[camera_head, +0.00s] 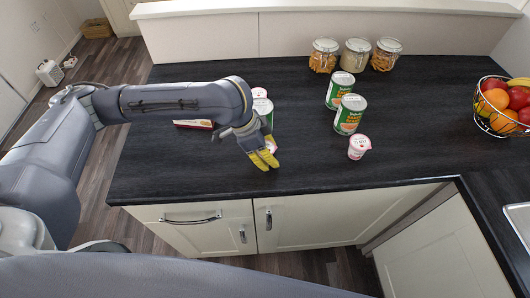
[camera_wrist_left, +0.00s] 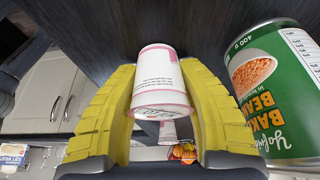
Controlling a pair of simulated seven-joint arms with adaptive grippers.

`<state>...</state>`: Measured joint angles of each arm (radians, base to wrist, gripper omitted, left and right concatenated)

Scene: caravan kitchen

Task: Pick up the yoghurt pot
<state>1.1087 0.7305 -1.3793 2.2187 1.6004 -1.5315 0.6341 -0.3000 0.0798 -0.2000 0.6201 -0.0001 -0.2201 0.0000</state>
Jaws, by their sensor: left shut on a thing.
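A white yoghurt pot with pink trim (camera_wrist_left: 160,82) sits between the yellow fingers of my left gripper (camera_wrist_left: 160,100) in the left wrist view. The fingers are shut on its sides. In the head view my left gripper (camera_head: 265,160) is low over the front part of the dark counter, and its fingers mostly hide the held pot (camera_head: 271,146). Whether the pot touches the counter I cannot tell. Another yoghurt pot (camera_head: 358,149) stands to the right, and a pink-lidded one (camera_head: 259,92) shows behind my wrist. My right gripper is not in view.
A green baked beans can (camera_wrist_left: 275,95) stands close beside the gripper; it is partly hidden in the head view (camera_head: 264,106). Two more cans (camera_head: 340,88) (camera_head: 349,114), several jars (camera_head: 356,54), a fruit basket (camera_head: 505,105) and a flat box (camera_head: 192,124) are on the counter. The front right is clear.

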